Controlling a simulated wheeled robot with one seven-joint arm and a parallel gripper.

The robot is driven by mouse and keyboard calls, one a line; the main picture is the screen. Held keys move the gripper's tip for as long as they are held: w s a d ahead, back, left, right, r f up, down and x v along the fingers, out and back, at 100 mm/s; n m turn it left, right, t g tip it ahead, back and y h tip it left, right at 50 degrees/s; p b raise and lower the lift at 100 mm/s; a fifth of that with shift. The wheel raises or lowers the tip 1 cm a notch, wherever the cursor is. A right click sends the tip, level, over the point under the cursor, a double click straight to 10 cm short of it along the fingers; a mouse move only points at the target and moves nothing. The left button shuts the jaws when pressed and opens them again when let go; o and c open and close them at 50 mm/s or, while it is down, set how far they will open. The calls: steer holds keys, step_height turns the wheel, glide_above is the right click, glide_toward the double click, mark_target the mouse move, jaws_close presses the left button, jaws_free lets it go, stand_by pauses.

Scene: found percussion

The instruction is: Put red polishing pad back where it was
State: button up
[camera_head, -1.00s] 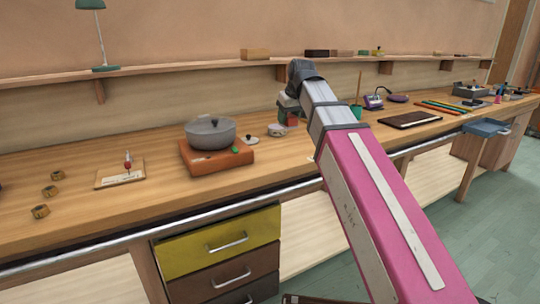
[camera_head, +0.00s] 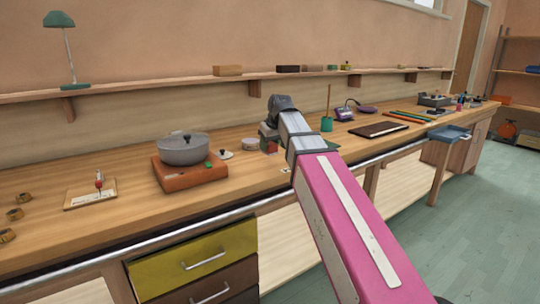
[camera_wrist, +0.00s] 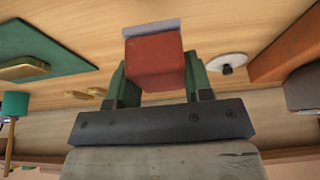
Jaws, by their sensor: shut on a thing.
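The red polishing pad (camera_wrist: 155,60) is a red block with a grey strip along its far end. In the wrist view it sits between the two green fingers of my gripper (camera_wrist: 155,78), which is shut on it. In the head view my gripper (camera_head: 269,141) is low over the workbench (camera_head: 130,220), right of the pot, and mostly hidden by my own arm. A bit of the red pad (camera_head: 271,147) shows there. I cannot tell whether the pad touches the bench.
A grey pot (camera_head: 183,150) on an orange burner (camera_head: 190,176) and a small white lid (camera_head: 225,155) stand left of my gripper. A green cup (camera_head: 327,124) with a stick is to its right. A wall shelf (camera_head: 150,92) holds several small blocks.

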mark_target(270, 153)
steer(key=shift+w+d+f, duration=0.15)
steer(key=shift+f, duration=2)
steer(key=shift+f, duration=0.1)
steer(key=o, duration=0.9)
steer(key=v, duration=1.2)
